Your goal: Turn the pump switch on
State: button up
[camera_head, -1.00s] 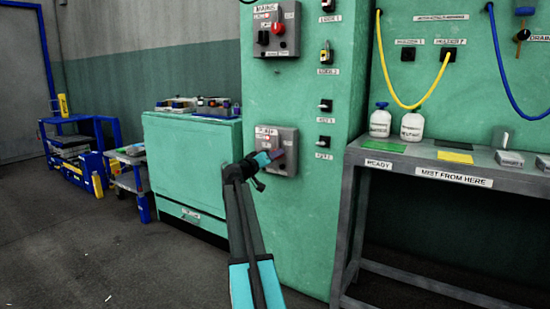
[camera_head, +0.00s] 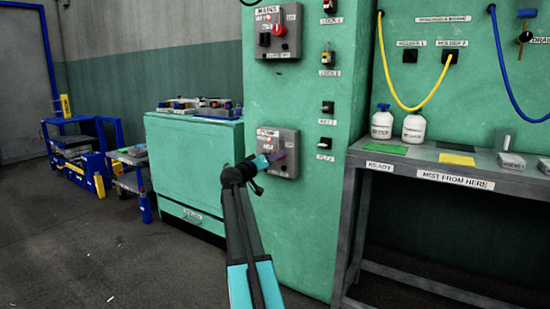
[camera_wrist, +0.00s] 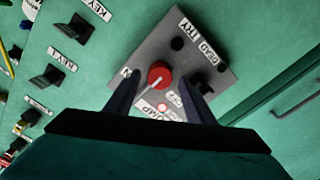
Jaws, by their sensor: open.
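The pump switch box (camera_head: 290,140) is a grey plate low on the green column in the head view, partly hidden behind my gripper (camera_head: 277,156). In the wrist view the grey plate (camera_wrist: 215,45) carries a round red knob (camera_wrist: 160,74) with a white pointer line. A small lit red lamp (camera_wrist: 162,107) sits beside the knob, near the partly hidden pump label. My gripper (camera_wrist: 160,82) is open, with one dark finger on each side of the knob. I cannot tell whether the fingers touch it.
The mains box (camera_head: 277,32) is higher on the column. Black key switches (camera_head: 326,107) are to the right of the pump box. A green cabinet (camera_head: 190,175) stands at the left, and a grey bench (camera_head: 420,165) with white bottles at the right.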

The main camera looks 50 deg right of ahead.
jog(key=s+a+p, duration=0.1)
jog(key=a+p, duration=0.2)
jog(key=a, duration=0.8)
jog(key=shift+s+a+p, duration=0.25)
jog(key=shift+a+p, duration=0.1)
jog(key=shift+p, duration=0.05)
